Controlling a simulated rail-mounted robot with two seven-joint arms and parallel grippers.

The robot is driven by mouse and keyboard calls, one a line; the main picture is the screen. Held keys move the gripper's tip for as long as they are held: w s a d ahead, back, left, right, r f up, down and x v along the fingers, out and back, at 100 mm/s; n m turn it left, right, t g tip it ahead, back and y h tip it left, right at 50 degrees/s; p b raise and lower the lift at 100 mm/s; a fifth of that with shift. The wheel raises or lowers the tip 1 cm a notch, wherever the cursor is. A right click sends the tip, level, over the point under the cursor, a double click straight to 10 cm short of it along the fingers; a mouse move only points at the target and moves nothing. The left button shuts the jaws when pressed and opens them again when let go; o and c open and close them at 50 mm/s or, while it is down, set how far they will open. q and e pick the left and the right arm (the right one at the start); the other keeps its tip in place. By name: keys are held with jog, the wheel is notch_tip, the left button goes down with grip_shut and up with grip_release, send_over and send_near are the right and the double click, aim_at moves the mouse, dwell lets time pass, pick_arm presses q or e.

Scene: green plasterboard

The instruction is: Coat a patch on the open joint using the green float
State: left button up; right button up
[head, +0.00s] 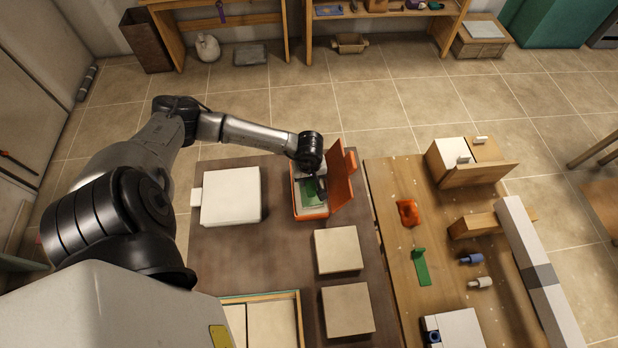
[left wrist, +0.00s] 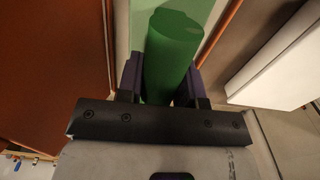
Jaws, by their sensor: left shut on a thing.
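My left gripper (head: 316,186) reaches down into an orange box (head: 312,216) with its lid raised. In the left wrist view, the gripper (left wrist: 160,85) is shut on the thick, round green handle (left wrist: 170,50) of what looks like the green float. A flat green part of it (head: 308,191) shows inside the box in the head view, partly hidden by my gripper. Two cream panels (head: 268,325) lie side by side in a wooden frame, with a dark seam between them. I cannot tell whether this seam is the open joint. My right gripper is not in view.
The raised orange lid (head: 341,178) stands right of my gripper. A white box (head: 230,196) and two cream blocks (head: 338,250) share the dark table. The wooden bench to the right holds another green piece (head: 421,270), an orange tool (head: 407,213) and a long white beam (head: 540,270).

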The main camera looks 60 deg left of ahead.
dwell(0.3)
pick_arm(q)
jog(key=shift+r+p, duration=0.75)
jog(key=shift+r, duration=0.35)
jog(key=shift+r+p, duration=0.9)
jog(key=shift+r, duration=0.7)
jog(key=shift+r+p, duration=0.4)
jog(key=shift+r, duration=0.35)
